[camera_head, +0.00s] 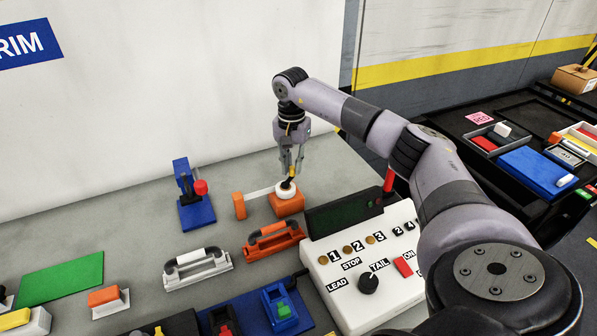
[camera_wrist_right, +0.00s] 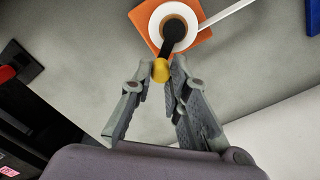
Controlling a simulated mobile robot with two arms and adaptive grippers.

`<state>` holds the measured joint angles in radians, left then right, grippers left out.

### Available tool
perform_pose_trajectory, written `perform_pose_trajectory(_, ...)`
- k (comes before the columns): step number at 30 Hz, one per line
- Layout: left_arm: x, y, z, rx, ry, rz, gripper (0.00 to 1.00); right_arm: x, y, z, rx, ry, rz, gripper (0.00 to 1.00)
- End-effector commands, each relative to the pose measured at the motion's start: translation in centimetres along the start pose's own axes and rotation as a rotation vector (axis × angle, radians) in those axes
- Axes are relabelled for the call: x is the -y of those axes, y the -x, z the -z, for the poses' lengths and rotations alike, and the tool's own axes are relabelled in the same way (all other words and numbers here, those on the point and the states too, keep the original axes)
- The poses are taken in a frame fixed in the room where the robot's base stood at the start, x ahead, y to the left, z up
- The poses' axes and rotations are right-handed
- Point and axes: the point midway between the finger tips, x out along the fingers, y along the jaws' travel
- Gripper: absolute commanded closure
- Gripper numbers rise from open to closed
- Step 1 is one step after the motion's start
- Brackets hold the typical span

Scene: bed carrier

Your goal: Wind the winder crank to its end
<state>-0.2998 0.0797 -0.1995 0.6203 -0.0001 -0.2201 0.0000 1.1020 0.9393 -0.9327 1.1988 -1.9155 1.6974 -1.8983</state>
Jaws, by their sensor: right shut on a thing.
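The winder (camera_head: 288,206) is an orange block with a white round drum on top, standing on the grey table near the back. Its crank, a dark arm with a yellow knob (camera_head: 292,171), sits on the drum. In the right wrist view the crank arm (camera_wrist_right: 173,34) runs from the drum's centre to the yellow knob (camera_wrist_right: 161,70). My right gripper (camera_head: 290,168) reaches down from above and is shut on the yellow knob; its fingertips (camera_wrist_right: 162,72) stand on either side of it. A white strip (camera_head: 260,193) runs left from the drum to a small orange block (camera_head: 239,206). My left gripper is out of view.
A blue stand with a red knob (camera_head: 200,188) is left of the winder. Orange (camera_head: 273,238) and white (camera_head: 196,264) handled blocks lie in front. A control box (camera_head: 335,268) stands at front right, beneath my right arm. A white wall rises behind.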

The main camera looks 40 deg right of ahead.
Motion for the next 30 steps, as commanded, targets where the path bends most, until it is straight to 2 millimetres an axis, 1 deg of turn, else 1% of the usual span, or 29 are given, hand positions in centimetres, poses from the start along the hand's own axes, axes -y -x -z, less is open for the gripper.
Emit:
perform_pose_trajectory(1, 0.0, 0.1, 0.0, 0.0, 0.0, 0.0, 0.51, 0.4, 0.1, -0.1, 0.0, 0.001, 0.004, 0.95)
perform_pose_trajectory(4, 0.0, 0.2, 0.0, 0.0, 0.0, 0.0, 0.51, 0.9, 0.1, -0.1, 0.001, 0.001, 0.004, 0.95)
perform_pose_trajectory(15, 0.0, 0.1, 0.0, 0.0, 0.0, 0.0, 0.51, 0.9, 0.0, -0.1, 0.001, 0.001, 0.002, 0.96)
perform_pose_trajectory(23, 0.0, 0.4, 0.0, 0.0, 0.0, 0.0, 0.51, 1.9, 0.0, -0.3, 0.002, 0.002, 0.002, 0.96)
perform_pose_trajectory(30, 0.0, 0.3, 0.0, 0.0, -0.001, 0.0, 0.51, 1.9, 0.0, -0.3, 0.001, 0.002, 0.002, 0.96)
